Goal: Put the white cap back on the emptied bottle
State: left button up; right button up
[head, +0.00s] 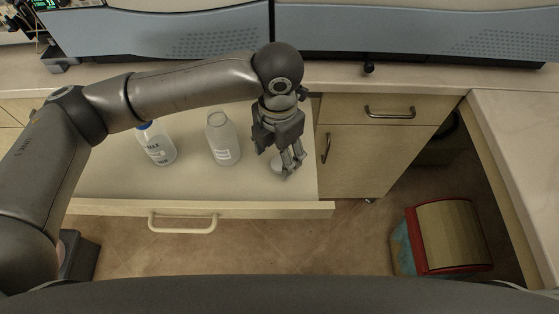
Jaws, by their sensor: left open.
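The uncapped bottle (222,138), whitish and translucent with a small label, stands upright in the open drawer. The white cap (279,165) lies on the drawer's floor to the right of it, partly hidden by my left gripper (289,168). The left gripper is open and points down right over the cap. I cannot tell whether its fingers touch the cap. My right gripper is not in the view.
A second bottle (156,146) with a blue cap stands left of the uncapped one. The open drawer (110,185) has a front wall with a handle. A red-rimmed bin (447,238) stands on the floor at right. The counter (400,76) runs behind.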

aim_at(279, 163)
pick_arm(q)
jog(key=shift+d+f, duration=0.1)
jog(key=shift+f, duration=1.45)
jog(key=c, duration=0.7)
